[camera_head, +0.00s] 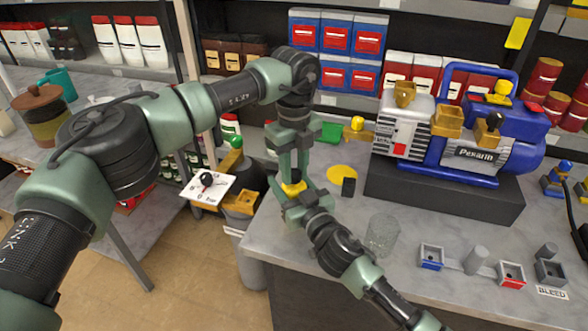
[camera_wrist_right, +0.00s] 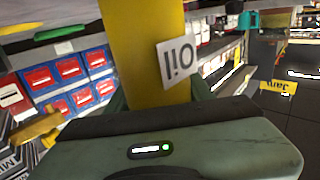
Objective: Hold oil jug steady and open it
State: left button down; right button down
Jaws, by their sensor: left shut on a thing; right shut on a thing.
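The yellow oil jug (camera_wrist_right: 145,50) stands large in the right wrist view, with a white "Oil" label on its side. In the head view only a small yellow part of it (camera_head: 293,188) shows between my two grippers. My right gripper (camera_head: 302,199) comes in from the lower right and is shut on the jug's body. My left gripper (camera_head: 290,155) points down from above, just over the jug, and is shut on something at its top. The fingers hide what it holds, so I cannot make out the cap.
The grey workbench (camera_head: 300,235) holds a blue and silver pump (camera_head: 470,140) on a dark block. A clear glass (camera_head: 382,233), a yellow disc (camera_head: 342,176) and a green pad (camera_head: 331,132) are nearby. A grey bin (camera_head: 256,266) stands at the bench's left edge.

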aim_at(294, 172)
pick_arm(q)
jog(key=n, duration=0.7)
jog(key=shift+w, duration=0.1)
pick_arm(e)
jog(key=shift+r, duration=0.1)
pick_arm(q)
jog(key=shift+r, duration=0.3)
jog(key=shift+r, duration=0.9)
jog(key=shift+r, duration=1.95)
pick_arm(e)
jog(key=shift+c, duration=2.4)
grip_release()
jog(key=shift+s, duration=0.1)
